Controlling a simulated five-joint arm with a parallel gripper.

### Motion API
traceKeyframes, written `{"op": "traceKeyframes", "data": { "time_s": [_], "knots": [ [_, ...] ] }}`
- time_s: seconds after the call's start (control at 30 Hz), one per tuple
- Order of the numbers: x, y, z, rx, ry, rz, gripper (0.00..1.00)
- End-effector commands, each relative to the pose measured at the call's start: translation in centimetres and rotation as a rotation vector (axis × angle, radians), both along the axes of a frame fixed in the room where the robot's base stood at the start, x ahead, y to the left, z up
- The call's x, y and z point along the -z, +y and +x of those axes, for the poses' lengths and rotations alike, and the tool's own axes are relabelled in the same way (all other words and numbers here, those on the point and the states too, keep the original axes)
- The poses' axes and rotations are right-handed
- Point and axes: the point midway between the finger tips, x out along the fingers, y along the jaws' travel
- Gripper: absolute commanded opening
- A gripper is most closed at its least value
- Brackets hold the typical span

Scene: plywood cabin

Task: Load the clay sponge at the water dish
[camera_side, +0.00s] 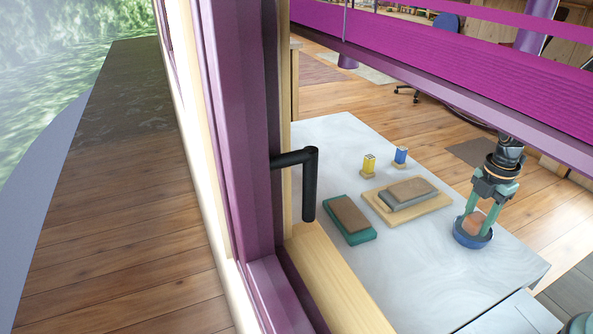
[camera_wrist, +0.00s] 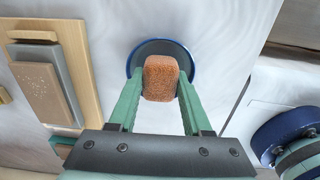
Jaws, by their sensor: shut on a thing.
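The clay-coloured sponge (camera_wrist: 160,79) is held between the two green fingers of my gripper (camera_wrist: 158,88). In the wrist view it lies over the blue-rimmed round dish (camera_wrist: 134,62), covering much of its middle. In the side view my gripper (camera_side: 484,205) points down at the dish (camera_side: 472,240), with the sponge (camera_side: 474,222) at or just above the dish's opening. I cannot tell whether the sponge touches the inside of the dish.
A grey block on a wooden board (camera_side: 434,205) lies left of the dish. A brown-topped green block (camera_side: 349,219) is further left. Small yellow (camera_side: 369,165) and blue (camera_side: 400,156) pieces stand behind. The pale tabletop (camera_side: 430,268) in front is clear. A purple window frame (camera_side: 238,130) blocks part of the side view.

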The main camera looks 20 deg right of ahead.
Motion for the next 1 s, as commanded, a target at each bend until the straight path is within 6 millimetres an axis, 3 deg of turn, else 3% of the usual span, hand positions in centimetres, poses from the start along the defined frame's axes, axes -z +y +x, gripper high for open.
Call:
{"op": "traceKeyframes", "data": {
  "time_s": [1.0],
  "knots": [
    [-6.6, 0.0, 0.0, 0.0, -0.001, -0.001, 0.05]
  ]
}}
